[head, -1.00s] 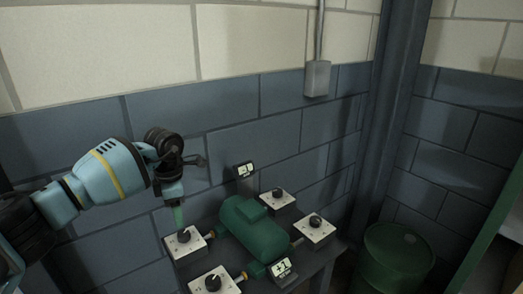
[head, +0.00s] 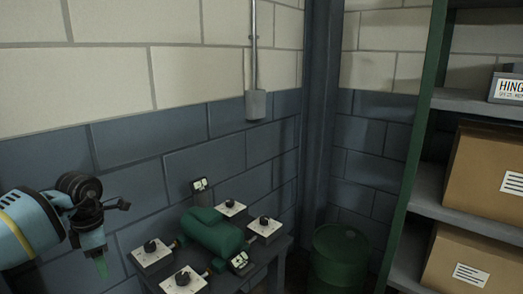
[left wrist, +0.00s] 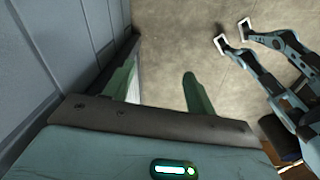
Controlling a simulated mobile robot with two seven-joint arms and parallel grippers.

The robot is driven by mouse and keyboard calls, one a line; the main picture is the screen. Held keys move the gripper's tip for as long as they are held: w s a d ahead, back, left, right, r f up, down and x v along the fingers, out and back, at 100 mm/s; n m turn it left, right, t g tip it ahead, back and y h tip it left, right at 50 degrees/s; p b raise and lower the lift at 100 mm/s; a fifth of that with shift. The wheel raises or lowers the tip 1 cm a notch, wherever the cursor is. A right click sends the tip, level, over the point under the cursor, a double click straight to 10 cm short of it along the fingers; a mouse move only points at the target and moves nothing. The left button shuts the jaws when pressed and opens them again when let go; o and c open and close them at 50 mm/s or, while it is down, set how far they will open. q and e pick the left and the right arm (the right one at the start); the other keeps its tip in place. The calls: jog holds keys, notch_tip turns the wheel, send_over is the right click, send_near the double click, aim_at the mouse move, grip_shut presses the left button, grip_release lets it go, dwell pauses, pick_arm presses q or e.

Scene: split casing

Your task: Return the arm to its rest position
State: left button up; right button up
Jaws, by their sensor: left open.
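My left arm comes in from the left in the head view. Its gripper (head: 101,267) points down, to the left of the bench and clear of the devices on it. In the left wrist view its two green fingers (left wrist: 160,90) stand apart with nothing between them, above bare floor. A green casing (head: 212,235) sits on the bench among several white boxes with black knobs, one of them the nearest to my gripper (head: 152,255). My right gripper does not show in the head view.
The bench (head: 284,256) stands near the blue-grey block wall. A green barrel (head: 342,260) is right of it. A shelf (head: 431,185) with cardboard boxes (head: 485,180) stands at the right. A wall conduit box (head: 256,104) hangs above the bench.

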pick_arm(q)
jog(key=s+a+n, duration=0.1)
jog(key=a+n, duration=0.1)
jog(key=a, duration=0.7)
jog(key=s+d+f+n+t+h, duration=0.3)
jog(key=s+d+f+n+h, duration=0.25)
jog(key=d+f, duration=0.45)
jog(key=s+d+f+n+t+h, duration=0.3)
jog(key=s+d+f+n+h, duration=0.3)
jog(key=d, duration=0.5)
jog(key=s+a+f+n+t+y, duration=0.1)
jog(key=s+a+f+n+y, duration=0.5)
jog(key=s+n, duration=0.5)
jog(key=s+a+f+n+y, duration=0.4)
jog(key=s+a+f+n, duration=0.35)
jog(key=s+n, duration=0.4)
jog(key=s+d+f+n+t, duration=0.1)
jog(key=d+n, duration=0.7)
jog(key=d, duration=1.1)
jog(key=shift+s+d+f+t+h, duration=0.3)
jog(key=shift+s+f+t+h, duration=0.1)
jog(key=shift+s+f, duration=0.15)
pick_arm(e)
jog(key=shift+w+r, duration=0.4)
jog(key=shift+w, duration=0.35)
